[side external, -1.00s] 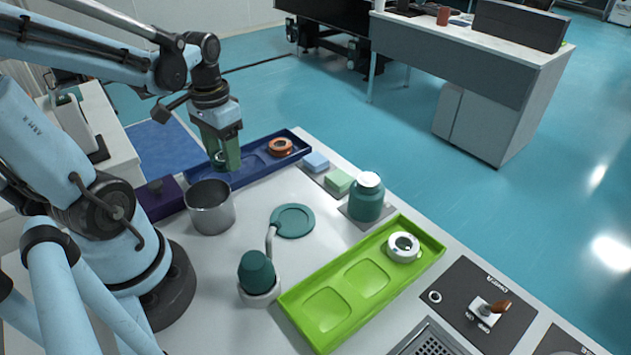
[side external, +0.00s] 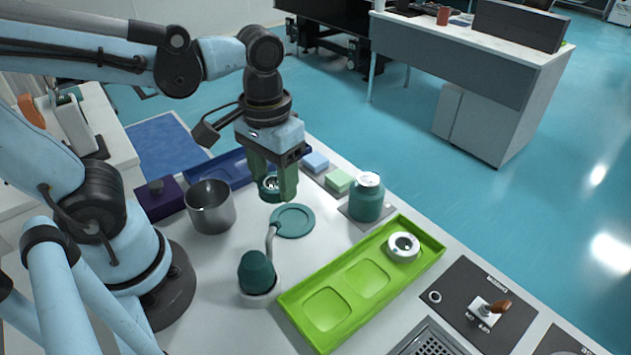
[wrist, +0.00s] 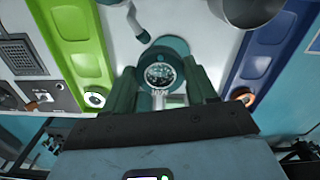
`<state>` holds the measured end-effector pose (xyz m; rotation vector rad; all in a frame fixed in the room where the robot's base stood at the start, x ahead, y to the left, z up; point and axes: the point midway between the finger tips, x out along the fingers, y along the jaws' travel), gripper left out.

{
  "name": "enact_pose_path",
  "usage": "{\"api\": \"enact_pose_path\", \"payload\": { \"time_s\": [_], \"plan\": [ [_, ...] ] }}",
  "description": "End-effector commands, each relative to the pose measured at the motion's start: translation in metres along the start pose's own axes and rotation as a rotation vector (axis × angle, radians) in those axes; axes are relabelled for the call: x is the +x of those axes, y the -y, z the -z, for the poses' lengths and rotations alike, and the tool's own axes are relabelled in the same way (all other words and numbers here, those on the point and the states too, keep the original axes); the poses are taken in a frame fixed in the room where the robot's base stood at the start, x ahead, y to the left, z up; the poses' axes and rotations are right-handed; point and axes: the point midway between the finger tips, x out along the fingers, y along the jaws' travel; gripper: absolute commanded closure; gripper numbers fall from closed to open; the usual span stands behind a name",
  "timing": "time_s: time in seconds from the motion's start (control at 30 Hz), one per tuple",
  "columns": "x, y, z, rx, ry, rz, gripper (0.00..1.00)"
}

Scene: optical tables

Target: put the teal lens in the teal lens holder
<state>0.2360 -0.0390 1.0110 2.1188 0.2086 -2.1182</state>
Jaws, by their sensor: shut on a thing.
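My gripper (side external: 273,190) is shut on the teal lens (side external: 269,184), a short teal ring with a pale, patterned centre. The lens also shows between the green fingers in the wrist view (wrist: 160,75). The gripper holds it above the table, just behind and left of the teal lens holder (side external: 293,220). The holder is a flat round teal disc with a raised rim, beside a bent grey stalk. In the wrist view the holder (wrist: 172,44) is partly hidden behind the lens. The holder's disc is empty.
A teal dome on a white base (side external: 257,272) stands by the stalk. A metal cup (side external: 210,207) is left, a teal jar (side external: 367,198) right. A green tray (side external: 325,308) with a white ring (side external: 403,246) lies in front. A blue tray (side external: 222,170) is behind.

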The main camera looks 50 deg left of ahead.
Motion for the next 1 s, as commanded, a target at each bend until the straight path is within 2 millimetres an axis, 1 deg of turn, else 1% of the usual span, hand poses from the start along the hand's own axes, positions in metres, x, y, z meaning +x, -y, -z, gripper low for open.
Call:
{"api": "enact_pose_path", "payload": {
  "time_s": [0.03,0.2,0.33,0.47,0.57,0.63,1.0],
  "plan": [
    [0.000,-0.014,-0.005,0.013,0.000,0.000,0.74],
    [-0.001,-0.046,-0.023,0.011,0.000,0.000,0.74],
    [-0.001,-0.061,-0.034,0.006,0.000,0.000,0.74],
    [-0.001,-0.068,-0.039,0.002,0.000,0.000,0.74],
    [0.003,-0.065,-0.035,-0.004,0.000,0.000,0.74],
    [0.009,-0.059,-0.028,-0.008,0.000,0.000,0.74],
    [0.050,-0.011,0.022,-0.008,0.000,0.000,0.74]
  ]
}}
